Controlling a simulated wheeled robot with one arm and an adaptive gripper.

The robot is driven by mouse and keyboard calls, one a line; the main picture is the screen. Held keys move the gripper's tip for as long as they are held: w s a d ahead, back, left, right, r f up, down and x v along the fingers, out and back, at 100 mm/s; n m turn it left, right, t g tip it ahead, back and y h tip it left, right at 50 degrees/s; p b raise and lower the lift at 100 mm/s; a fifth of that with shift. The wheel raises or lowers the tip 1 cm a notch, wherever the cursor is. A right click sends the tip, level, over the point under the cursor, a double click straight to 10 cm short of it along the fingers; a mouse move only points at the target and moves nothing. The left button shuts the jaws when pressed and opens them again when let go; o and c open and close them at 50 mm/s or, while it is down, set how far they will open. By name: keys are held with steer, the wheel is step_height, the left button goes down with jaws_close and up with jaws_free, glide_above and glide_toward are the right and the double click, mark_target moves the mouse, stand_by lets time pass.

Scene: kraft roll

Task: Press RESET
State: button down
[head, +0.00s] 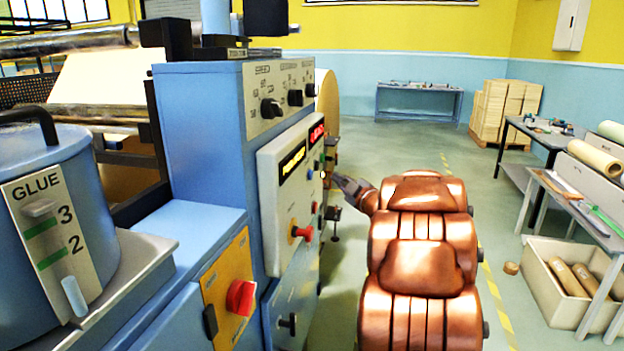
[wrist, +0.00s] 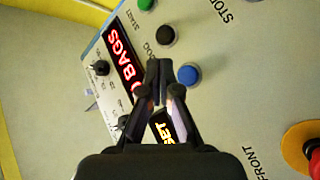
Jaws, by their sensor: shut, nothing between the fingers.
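The grey control panel (head: 284,190) is on the blue machine. In the wrist view a blue button (wrist: 187,75) sits just right of my gripper's fingertips (wrist: 159,68). A black button (wrist: 166,36) labelled JOG and a green button (wrist: 146,4) labelled START lie beyond it. No RESET label is readable; the area beside the blue button is partly hidden by my fingers. My gripper is shut and empty, pointing at the panel. In the head view my gripper (head: 342,182) is beside the panel's right edge; contact cannot be told.
A red emergency-stop knob on a yellow base (wrist: 312,152) is at the right of the wrist view. A red display (wrist: 125,58) and an amber display (wrist: 170,126) are beside the buttons. A bin (head: 553,300) and tables stand at right. Floor between is mostly clear.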

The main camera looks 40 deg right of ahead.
steer(key=shift+w+a+b, duration=0.35)
steer(key=shift+w+a, duration=0.25)
steer(key=shift+w, duration=0.25)
steer(key=shift+w+a+b, duration=0.3)
steer(key=shift+w+a, duration=0.25)
steer(key=shift+w, duration=0.25)
steer(key=shift+w+a, duration=0.15)
steer(key=shift+w+a, duration=0.15)
steer(key=shift+w, duration=0.05)
stand_by(0.3)
steer(key=shift+w+a+r+b, duration=0.1)
steer(key=shift+w+a+b, duration=0.15)
steer(key=shift+w+b, duration=0.15)
stand_by(1.1)
steer(key=shift+s+d, duration=0.1)
steer(key=shift+s, duration=0.1)
steer(key=shift+s+d+p, duration=0.3)
steer(key=shift+s+d, duration=0.05)
steer(key=shift+s, duration=0.15)
steer(key=s+d+p, duration=0.1)
steer(key=s, duration=0.1)
steer(key=s+d, duration=0.2)
steer(key=shift+s+p, duration=0.1)
steer(key=shift+p, duration=0.25)
stand_by(0.3)
